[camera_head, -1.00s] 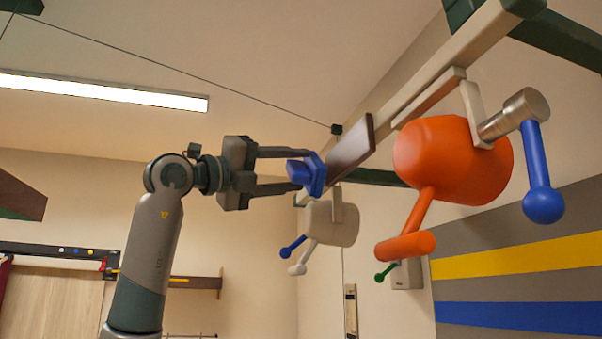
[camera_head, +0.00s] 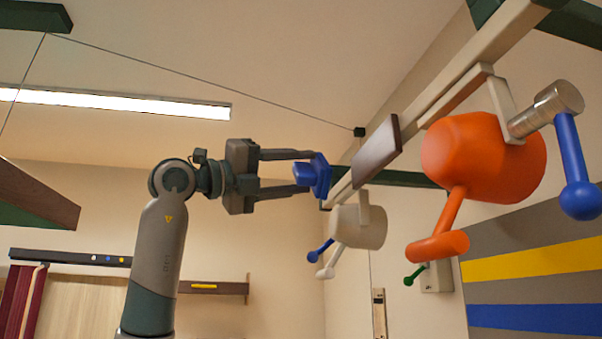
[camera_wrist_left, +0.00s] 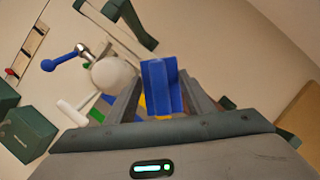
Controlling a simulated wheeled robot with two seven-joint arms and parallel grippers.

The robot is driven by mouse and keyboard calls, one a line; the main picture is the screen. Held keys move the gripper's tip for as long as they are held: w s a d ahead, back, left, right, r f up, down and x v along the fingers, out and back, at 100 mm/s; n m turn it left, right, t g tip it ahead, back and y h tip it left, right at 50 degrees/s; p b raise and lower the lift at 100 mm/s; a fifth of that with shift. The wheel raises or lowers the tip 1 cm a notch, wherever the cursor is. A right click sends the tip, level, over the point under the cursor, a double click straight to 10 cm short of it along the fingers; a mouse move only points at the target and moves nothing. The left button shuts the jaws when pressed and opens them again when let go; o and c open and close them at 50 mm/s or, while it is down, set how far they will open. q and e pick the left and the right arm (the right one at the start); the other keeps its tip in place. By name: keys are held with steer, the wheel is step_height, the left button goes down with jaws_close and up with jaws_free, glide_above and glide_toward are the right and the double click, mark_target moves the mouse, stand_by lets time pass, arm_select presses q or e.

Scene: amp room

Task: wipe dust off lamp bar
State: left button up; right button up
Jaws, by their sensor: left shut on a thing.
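The lamp bar (camera_head: 478,55) is a long cream beam running diagonally from the upper right down toward the middle of the head view. A dark brown flat panel (camera_head: 376,152) shows on its near side; I cannot tell whether this is dust. My left gripper (camera_head: 312,172) is shut on a blue block-like tool (camera_head: 319,175), just left of the panel in the picture. A narrow gap shows between tool and panel. My right gripper is out of view.
A large orange lamp (camera_head: 482,158) with a blue-knobbed handle (camera_head: 575,170) hangs from the bar at the right. A smaller cream lamp (camera_head: 358,227) hangs below the panel. A thin cable (camera_head: 200,95) crosses above my arm. A wall shelf (camera_head: 213,288) is behind.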

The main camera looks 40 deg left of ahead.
arm_select(q)
steer(key=shift+s+a, duration=0.85)
steer(key=shift+s, duration=0.15)
steer(key=shift+w+d, duration=0.1)
steer(key=shift+w, duration=0.05)
